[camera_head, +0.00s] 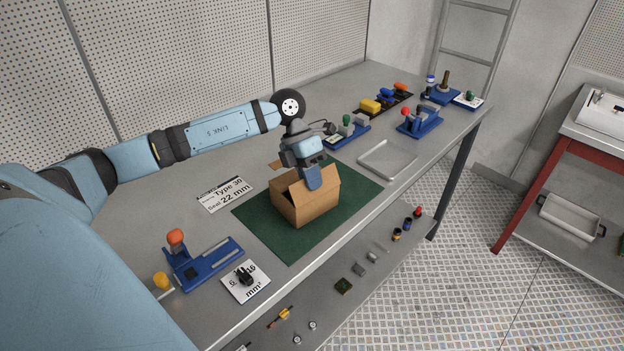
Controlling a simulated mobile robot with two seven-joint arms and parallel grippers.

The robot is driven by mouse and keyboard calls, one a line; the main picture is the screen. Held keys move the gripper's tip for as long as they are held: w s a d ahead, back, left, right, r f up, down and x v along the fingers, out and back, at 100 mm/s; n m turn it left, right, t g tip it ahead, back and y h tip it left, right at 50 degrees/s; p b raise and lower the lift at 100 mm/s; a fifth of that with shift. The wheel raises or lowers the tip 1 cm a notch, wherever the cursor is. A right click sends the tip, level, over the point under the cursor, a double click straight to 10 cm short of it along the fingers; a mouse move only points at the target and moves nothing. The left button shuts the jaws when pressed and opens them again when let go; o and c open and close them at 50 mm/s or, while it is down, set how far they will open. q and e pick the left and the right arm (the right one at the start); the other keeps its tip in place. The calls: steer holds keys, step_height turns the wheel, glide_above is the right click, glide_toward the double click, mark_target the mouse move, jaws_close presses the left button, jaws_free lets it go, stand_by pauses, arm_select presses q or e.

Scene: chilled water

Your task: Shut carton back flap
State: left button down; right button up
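An open brown cardboard carton (309,205) stands upright on a green mat (262,232) on the workbench. A flap stands raised along its near-left side, and a wider panel rises on its right side. My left gripper (313,181) comes down from above at the carton's opening, with its blue fingertip end over the front edge. The fingers overlap in this view, so I cannot tell their gap or whether they touch the cardboard. The back flap is mostly hidden behind the gripper; a small brown piece (276,165) shows behind the carton. My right gripper is not in view.
A shallow metal tray (388,160) lies right of the mat. Blue fixtures (419,122) stand at the far right, and another blue fixture (207,263) is near left. A label card (225,193) lies left of the mat. A perforated wall (170,60) bounds the bench behind.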

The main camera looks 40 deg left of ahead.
arm_select(q)
steer(key=h+b, duration=0.1)
steer(key=h, duration=0.1)
steer(key=a+f+h+b, duration=0.1)
steer(key=h, duration=0.1)
steer(key=shift+w+a+f+g, duration=0.1)
steer(key=shift+a+f+g, duration=0.1)
steer(key=shift+g, duration=0.2)
steer(key=shift+r+h, duration=0.1)
steer(key=shift+h, duration=0.3)
steer(key=c, duration=1.3)
jaws_free()
steer(key=shift+a, duration=0.1)
steer(key=shift+c, duration=0.2)
steer(key=v, duration=1.4)
steer(key=shift+b, duration=0.3)
